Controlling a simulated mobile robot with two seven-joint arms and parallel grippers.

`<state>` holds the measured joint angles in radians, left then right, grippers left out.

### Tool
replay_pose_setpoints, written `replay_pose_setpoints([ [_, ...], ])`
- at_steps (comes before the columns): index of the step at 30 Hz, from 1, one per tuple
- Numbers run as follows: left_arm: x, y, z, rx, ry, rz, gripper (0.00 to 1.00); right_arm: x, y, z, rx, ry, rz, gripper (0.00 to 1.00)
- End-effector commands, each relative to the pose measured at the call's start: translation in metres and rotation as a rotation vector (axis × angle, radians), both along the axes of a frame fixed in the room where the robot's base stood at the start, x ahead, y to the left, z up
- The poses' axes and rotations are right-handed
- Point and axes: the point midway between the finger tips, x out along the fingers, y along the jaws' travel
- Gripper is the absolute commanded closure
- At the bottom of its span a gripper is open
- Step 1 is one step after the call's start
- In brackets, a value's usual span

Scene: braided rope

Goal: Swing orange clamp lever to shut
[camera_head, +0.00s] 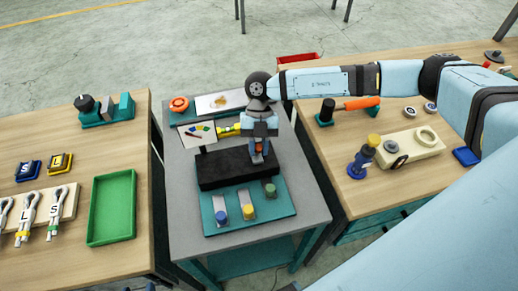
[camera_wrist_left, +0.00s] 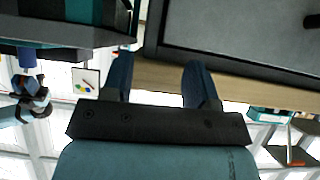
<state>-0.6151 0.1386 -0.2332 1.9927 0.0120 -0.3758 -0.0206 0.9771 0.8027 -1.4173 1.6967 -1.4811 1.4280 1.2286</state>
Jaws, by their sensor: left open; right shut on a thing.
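The black clamp block (camera_head: 225,174) lies on the grey middle table, behind a teal board. My right gripper (camera_head: 259,157) points down at the right end of this block. My left gripper (camera_wrist_left: 157,82) shows only in the left wrist view. Its two dark fingers are apart, with nothing between them.
The teal board (camera_head: 240,223) carries several coloured knobs in front of the block. A yellow-green piece (camera_head: 229,130) and a picture card (camera_head: 197,134) lie behind it. A green tray (camera_head: 111,207) is on the left table. An orange-handled tool (camera_head: 360,103) is on the right table.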

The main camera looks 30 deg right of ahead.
Motion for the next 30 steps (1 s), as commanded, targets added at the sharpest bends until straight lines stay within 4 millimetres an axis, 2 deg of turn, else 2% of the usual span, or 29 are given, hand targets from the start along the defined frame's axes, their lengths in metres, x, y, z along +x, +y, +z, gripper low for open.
replay_pose_setpoints([
  [11,0.000,-0.001,-0.009,-0.001,0.002,-0.001,0.46,0.027,-0.006,0.004,0.085,0.324,-0.002,1.00],
  [21,0.000,-0.002,-0.030,-0.002,0.003,-0.002,0.46,0.051,-0.013,0.000,0.163,0.628,-0.001,1.00],
  [30,0.000,-0.001,-0.049,-0.002,0.001,-0.002,0.46,0.063,-0.016,-0.004,0.203,0.790,-0.002,1.00],
])
